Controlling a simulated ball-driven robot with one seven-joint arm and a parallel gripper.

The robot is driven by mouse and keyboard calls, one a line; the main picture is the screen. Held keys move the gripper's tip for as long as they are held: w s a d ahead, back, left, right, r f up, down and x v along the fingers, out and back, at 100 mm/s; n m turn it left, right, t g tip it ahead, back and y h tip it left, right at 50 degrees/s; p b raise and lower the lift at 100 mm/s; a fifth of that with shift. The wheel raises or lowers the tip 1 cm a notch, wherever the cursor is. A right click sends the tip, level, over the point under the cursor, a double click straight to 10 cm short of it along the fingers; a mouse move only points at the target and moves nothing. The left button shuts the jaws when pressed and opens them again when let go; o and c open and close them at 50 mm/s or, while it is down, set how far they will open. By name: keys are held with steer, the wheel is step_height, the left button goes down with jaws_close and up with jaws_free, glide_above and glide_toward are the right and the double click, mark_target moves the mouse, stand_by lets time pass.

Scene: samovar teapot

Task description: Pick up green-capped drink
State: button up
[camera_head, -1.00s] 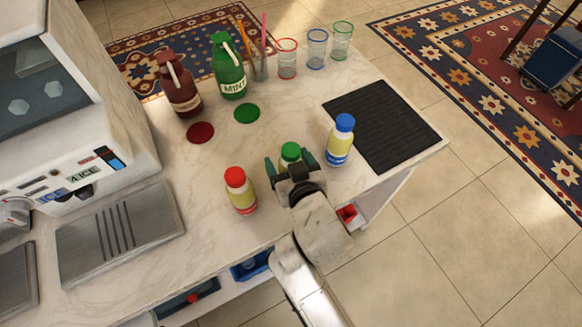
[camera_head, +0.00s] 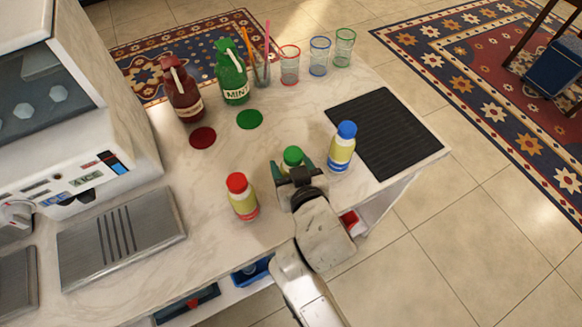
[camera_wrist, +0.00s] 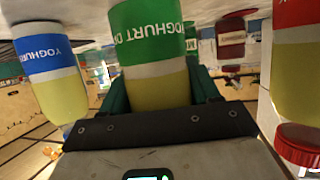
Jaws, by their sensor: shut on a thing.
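The green-capped drink (camera_head: 292,157) stands near the front of the marble counter, between the red-capped and blue-capped drinks. In the wrist view it is a bottle (camera_wrist: 152,50) with a green label band reading YOGHURT above a yellowish lower part, and the picture is upside down. My gripper (camera_head: 291,170) is around it with dark green fingers on both sides and is shut on it. The lower part of the bottle is hidden by my gripper in the head view. I cannot tell if it is off the counter.
The red-capped drink (camera_head: 242,196) stands to the left and the blue-capped drink (camera_head: 341,148) close on the right. A black ribbed mat (camera_head: 388,130) lies further right. A red syrup bottle (camera_head: 182,92), a green MINT bottle (camera_head: 232,75) and glasses (camera_head: 319,57) stand at the back.

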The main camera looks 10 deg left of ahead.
mark_target(292, 163)
step_height(292, 163, up, 3)
steer(key=s+r, duration=0.2)
steer(key=s+d+r, duration=0.1)
steer(key=s+r, duration=0.1)
steer(key=r, duration=0.1)
steer(key=shift+s+d, duration=0.1)
steer(key=shift+s, duration=0.2)
steer(key=a+b+v, duration=0.1)
steer(key=v, duration=0.9)
steer(key=shift+s+a+r, duration=0.15)
steer(key=shift+s+r, duration=0.05)
steer(key=shift+r, duration=0.1)
